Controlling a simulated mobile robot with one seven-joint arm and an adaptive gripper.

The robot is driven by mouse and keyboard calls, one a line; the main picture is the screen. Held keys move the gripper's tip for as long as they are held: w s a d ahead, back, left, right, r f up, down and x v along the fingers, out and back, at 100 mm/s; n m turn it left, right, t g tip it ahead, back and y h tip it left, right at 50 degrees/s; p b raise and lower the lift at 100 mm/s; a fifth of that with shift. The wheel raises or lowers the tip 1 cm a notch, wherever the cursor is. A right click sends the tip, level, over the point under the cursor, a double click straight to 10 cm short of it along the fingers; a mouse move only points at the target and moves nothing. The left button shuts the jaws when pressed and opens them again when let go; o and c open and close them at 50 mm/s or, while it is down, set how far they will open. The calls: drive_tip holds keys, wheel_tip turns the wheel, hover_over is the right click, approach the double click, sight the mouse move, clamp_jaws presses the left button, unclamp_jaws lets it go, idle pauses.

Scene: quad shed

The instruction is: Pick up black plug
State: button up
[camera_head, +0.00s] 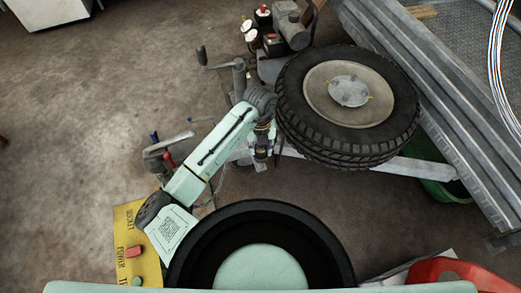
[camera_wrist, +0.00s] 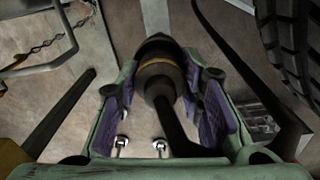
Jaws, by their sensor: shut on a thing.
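The black plug (camera_wrist: 159,82) shows in the wrist view, with a tan ring around its body and a thick black cable running back towards the camera. My gripper (camera_wrist: 158,92) has its purple-padded fingers on both sides of the plug and is shut on it. In the head view my gripper (camera_head: 262,148) points down beside the left side of the big tire. The plug is too small and covered there to make out clearly.
A big tire (camera_head: 292,118) on a rim lies right of my gripper over a metal trailer frame (camera_head: 415,169). A crank handle (camera_head: 220,66) stands behind my arm. A yellow box (camera_head: 124,225) and a red container (camera_head: 440,270) are near the front. The floor at left is clear.

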drive_tip(key=c, duration=0.4)
drive_tip(key=shift+o, duration=0.2)
drive_tip(key=shift+r, duration=0.15)
drive_tip(key=shift+r, duration=0.25)
wheel_tip(320, 180, up, 2)
drive_tip(key=shift+r+b, duration=0.1)
drive_tip(key=shift+b, duration=0.6)
drive_tip(key=s+a+r+b, duration=0.1)
drive_tip(key=s+a+b, duration=0.1)
drive_tip(key=a, duration=0.5)
drive_tip(key=s+a+r+b, duration=0.1)
drive_tip(key=s+a+b, duration=0.2)
drive_tip(key=a, duration=0.4)
drive_tip(key=shift+s+a, duration=0.35)
drive_tip(key=shift+s, duration=0.4)
